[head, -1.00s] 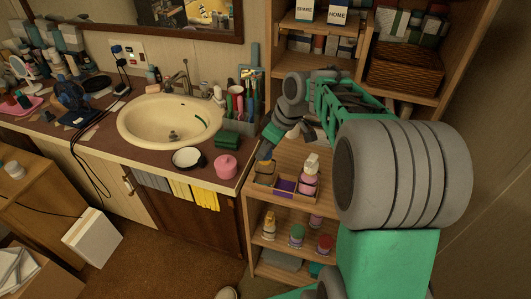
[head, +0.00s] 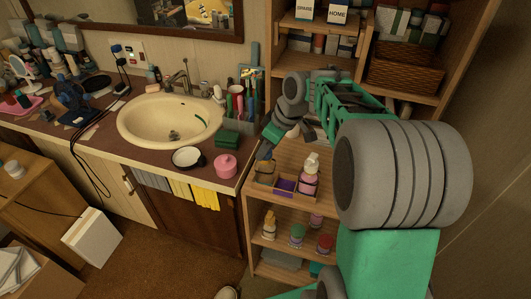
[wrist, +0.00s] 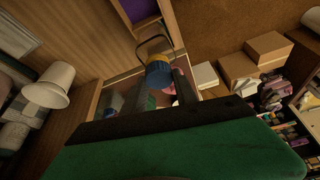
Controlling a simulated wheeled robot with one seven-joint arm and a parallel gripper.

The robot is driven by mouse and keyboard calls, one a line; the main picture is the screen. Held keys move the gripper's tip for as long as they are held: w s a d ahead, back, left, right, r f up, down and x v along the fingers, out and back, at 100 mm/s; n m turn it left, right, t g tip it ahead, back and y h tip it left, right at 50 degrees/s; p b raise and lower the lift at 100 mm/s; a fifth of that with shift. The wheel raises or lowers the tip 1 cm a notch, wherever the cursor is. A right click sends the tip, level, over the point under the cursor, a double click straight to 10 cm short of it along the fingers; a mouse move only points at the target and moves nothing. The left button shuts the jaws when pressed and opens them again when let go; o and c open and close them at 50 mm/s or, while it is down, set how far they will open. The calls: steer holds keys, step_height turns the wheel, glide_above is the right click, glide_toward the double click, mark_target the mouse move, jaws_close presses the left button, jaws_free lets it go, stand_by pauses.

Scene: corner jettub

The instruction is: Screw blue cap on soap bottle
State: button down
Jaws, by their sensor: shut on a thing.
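A pink soap bottle (head: 309,178) with a pale top stands upright in the right part of a small wooden tray (head: 283,192) on the shelf unit. My gripper (head: 265,153) is above and left of it, over the left part of the tray. In the wrist view, my gripper's dark fingers (wrist: 160,80) are shut on a small blue and yellow thing, which appears to be the blue cap (wrist: 158,70). It is small and dark there, and its lower side is hidden. I cannot make out the cap in the head view.
A brownish container (head: 266,173) and a purple item (head: 286,186) sit beside the bottle. Several bottles (head: 297,235) stand on the shelf below. A pink pot (head: 226,165) and a green block (head: 227,138) show on the counter by the sink (head: 172,118).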

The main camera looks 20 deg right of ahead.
steer(key=shift+f+m+b, duration=0.15)
steer(key=shift+m+b, duration=0.35)
steer(key=shift+m, duration=0.1)
steer(key=m+t+h+b, duration=0.1)
steer(key=m, duration=0.1)
steer(key=shift+a+m, duration=0.1)
steer(key=shift+m, duration=0.2)
steer(key=shift+m+h, duration=0.5)
steer(key=shift+m, duration=0.6)
